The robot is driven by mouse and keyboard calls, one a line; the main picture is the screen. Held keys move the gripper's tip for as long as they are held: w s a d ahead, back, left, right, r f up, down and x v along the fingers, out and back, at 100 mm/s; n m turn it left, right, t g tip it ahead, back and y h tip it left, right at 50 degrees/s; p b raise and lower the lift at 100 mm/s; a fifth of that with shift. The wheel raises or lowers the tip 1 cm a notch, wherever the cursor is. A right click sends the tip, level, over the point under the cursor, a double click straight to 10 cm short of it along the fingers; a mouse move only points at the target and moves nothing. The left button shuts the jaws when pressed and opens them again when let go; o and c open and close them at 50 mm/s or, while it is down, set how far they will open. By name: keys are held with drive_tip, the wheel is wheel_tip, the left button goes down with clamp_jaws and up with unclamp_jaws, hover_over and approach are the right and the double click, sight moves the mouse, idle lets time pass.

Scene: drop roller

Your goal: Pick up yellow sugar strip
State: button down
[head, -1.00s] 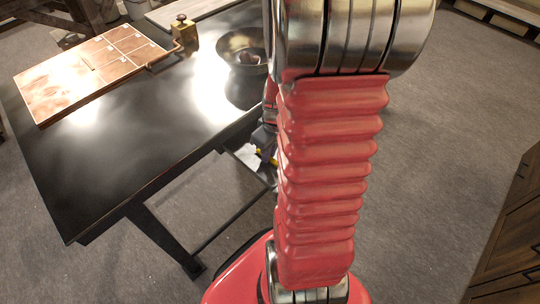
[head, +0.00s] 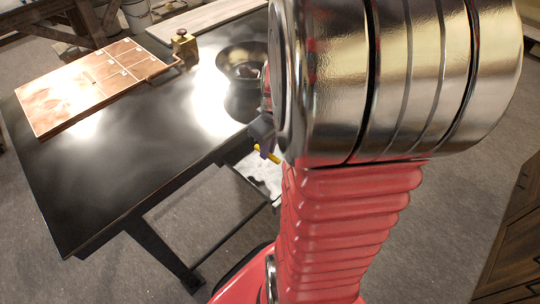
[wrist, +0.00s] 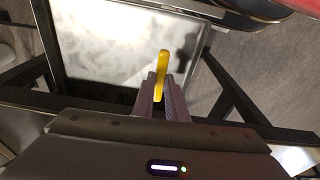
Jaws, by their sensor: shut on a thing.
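The yellow sugar strip (wrist: 163,72) stands between the fingers of my gripper (wrist: 160,98) in the wrist view, with its far end sticking out past the fingertips. The fingers are shut on it. In the head view a small part of the yellow strip (head: 268,154) shows beside my gripper (head: 262,138), at the right edge of the table. My arm hides most of the gripper there.
A dark table (head: 140,170) fills the left of the head view. On it are a copper-coloured board (head: 75,88), a brass piece with a handle (head: 185,46) and a dark bowl (head: 240,62). Grey floor (head: 455,215) lies open to the right.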

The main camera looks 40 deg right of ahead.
drive_tip(key=shift+r, duration=0.85)
